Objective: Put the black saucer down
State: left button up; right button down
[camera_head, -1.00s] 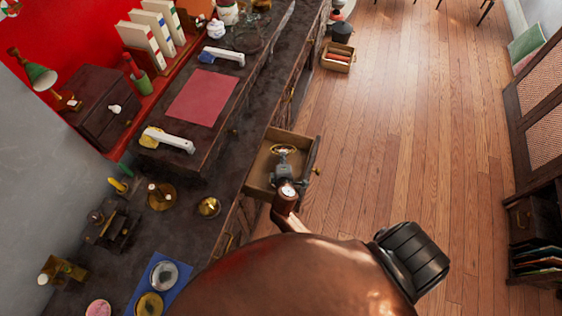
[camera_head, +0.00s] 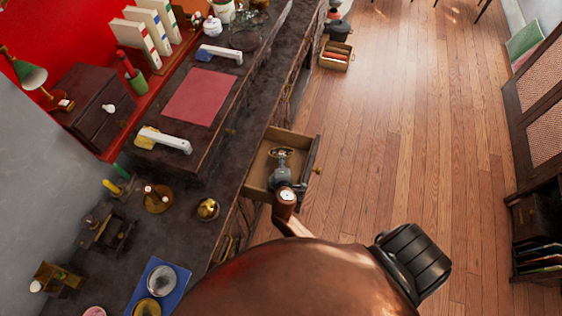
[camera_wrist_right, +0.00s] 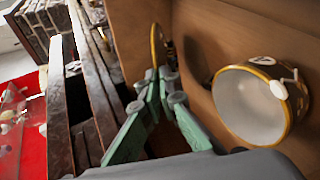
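My right gripper (camera_head: 281,168) reaches down into the open wooden drawer (camera_head: 310,168) in the head view. Its green fingers (camera_wrist_right: 160,78) are drawn together at the tips in the right wrist view. A thin gold-rimmed disc, which I take as the black saucer (camera_wrist_right: 157,42), stands nearly edge-on at the fingertips, and they appear to grip its edge. My left gripper is not in view.
A white, gold-rimmed round vessel (camera_wrist_right: 258,104) is beside the fingers in the wrist view. The dark counter (camera_head: 190,220) left of the drawer holds a blue mat (camera_head: 180,281) with gold-rimmed dishes, a brass pot (camera_head: 207,209) and a red mat (camera_head: 199,96). Wooden floor lies right.

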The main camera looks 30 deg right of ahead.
jog(key=c, duration=2.2)
grip_release()
jog(key=shift+s+f, duration=0.4)
jog(key=shift+f, duration=0.35)
jog(key=shift+o, duration=0.2)
jog(key=shift+r, duration=0.2)
pick_arm(q)
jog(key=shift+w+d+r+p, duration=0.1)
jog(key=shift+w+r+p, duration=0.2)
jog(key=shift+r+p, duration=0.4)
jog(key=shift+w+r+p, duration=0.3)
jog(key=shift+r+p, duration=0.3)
jog(key=shift+p, duration=0.05)
pick_arm(e)
jog(key=r+v, duration=0.1)
jog(key=v, duration=0.6)
jog(key=shift+r, duration=0.35)
jog(key=shift+w, duration=0.1)
